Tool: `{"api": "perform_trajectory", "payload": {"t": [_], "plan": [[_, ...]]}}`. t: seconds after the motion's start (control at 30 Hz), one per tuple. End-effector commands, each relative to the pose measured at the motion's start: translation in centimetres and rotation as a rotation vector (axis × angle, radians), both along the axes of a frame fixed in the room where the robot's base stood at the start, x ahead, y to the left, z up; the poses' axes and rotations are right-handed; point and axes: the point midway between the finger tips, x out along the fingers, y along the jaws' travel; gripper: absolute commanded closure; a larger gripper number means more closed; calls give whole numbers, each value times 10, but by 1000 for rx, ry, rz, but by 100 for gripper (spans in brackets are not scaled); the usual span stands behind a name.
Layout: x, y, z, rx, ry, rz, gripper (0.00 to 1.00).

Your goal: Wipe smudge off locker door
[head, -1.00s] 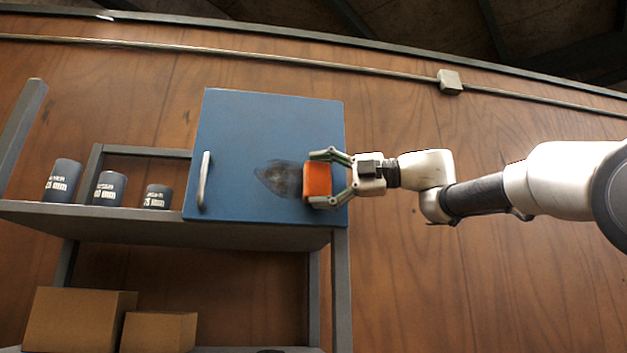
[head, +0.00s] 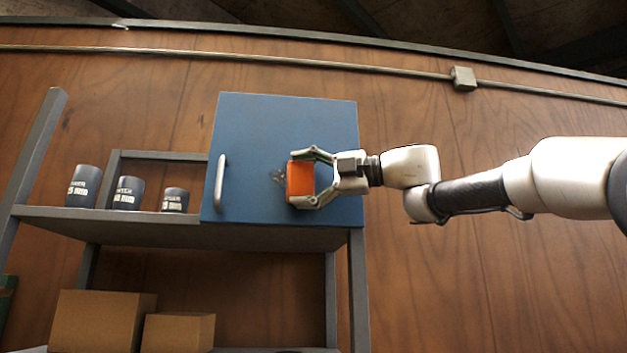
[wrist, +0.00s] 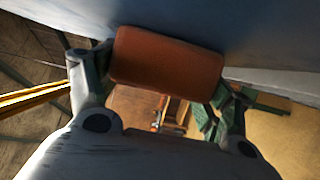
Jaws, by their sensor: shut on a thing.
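The blue locker door (head: 250,130) is closed, with a vertical grey handle (head: 220,183) on its left side. A small dark smudge (head: 278,177) shows on the door just left of the sponge; any part behind the sponge is hidden. My gripper (head: 305,178) is shut on an orange sponge (head: 299,179) in front of the door. In the wrist view the sponge (wrist: 168,58) sits between the fingers, its far side at or very near the door surface (wrist: 215,25); I cannot tell how firmly it touches.
The locker stands on a grey shelf (head: 110,222). Several dark labelled cups (head: 128,193) stand left of it. Cardboard boxes (head: 103,320) sit on the lower shelf. A pipe with a junction box (head: 464,78) runs along the wooden wall above.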

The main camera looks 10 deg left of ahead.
Motion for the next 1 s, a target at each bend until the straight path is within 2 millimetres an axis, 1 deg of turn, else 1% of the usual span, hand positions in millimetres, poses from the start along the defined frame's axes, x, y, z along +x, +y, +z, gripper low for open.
{"api": "perform_trajectory", "payload": {"t": [0.23,0.53,0.77,1.0], "plan": [[-3,9,0,-1,0,0,44],[-11,35,1,1,-1,1,44],[-12,43,0,1,-1,0,44],[-17,65,0,0,-1,2,44]]}}
